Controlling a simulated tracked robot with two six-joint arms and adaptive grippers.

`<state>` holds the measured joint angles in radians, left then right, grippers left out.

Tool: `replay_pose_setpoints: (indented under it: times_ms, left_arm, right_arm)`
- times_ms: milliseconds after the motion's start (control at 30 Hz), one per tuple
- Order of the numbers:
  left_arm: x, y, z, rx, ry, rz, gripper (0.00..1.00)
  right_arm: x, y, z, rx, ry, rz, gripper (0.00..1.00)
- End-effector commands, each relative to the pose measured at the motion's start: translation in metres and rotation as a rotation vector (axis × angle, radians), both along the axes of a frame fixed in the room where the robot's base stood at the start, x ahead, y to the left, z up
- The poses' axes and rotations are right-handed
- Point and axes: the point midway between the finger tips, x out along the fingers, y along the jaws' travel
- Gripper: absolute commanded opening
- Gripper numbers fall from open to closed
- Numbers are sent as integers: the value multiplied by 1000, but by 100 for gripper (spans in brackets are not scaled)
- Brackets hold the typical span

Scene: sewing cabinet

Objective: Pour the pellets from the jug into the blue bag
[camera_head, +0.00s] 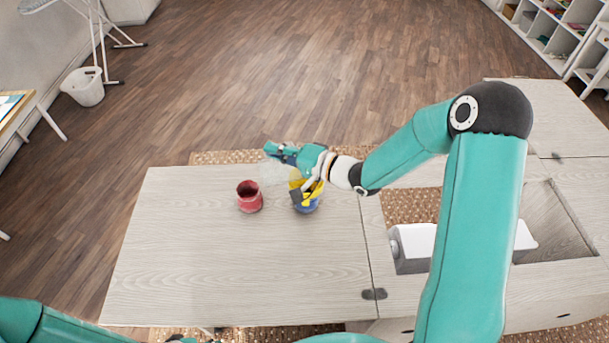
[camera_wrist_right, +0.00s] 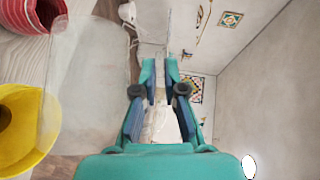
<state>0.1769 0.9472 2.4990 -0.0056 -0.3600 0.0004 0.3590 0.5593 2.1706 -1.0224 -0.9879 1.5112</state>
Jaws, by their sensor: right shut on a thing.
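The blue bag (camera_head: 309,207) stands on the light wooden cabinet top, with a yellow lining or rim showing. In the right wrist view its yellow rim (camera_wrist_right: 22,135) shows at the left edge. The clear jug (camera_head: 273,173) is faint and see-through, above the table between the red bag and the blue bag. It also shows in the right wrist view (camera_wrist_right: 88,85), left of the fingers. My right gripper (camera_head: 280,151) is shut on the jug, above and behind the blue bag. I cannot make out pellets or the jug's exact tilt.
A red bag (camera_head: 249,199) stands open just left of the blue bag. The table top (camera_head: 200,270) is bare in front and to the left. An opening with a white machine (camera_head: 415,243) lies to the right.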

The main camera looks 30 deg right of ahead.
Motion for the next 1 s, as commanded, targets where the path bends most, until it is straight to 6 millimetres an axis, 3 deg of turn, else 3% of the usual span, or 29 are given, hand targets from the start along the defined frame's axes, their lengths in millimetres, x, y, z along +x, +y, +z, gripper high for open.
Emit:
replay_pose_setpoints:
  times_ms: [367,500,700,1000]
  left_arm:
    - [0,0,6,0,-1,0,40]
    - [0,0,-15,0,-1,0,40]
    - [0,0,-30,0,-1,0,40]
    - [0,0,-75,0,-1,0,40]
  right_arm:
    - [5,24,4,-183,33,4,0]
    - [8,36,-18,-314,61,3,0]
    - [12,47,-20,-476,92,-1,0]
    - [14,52,-40,-599,121,-10,0]
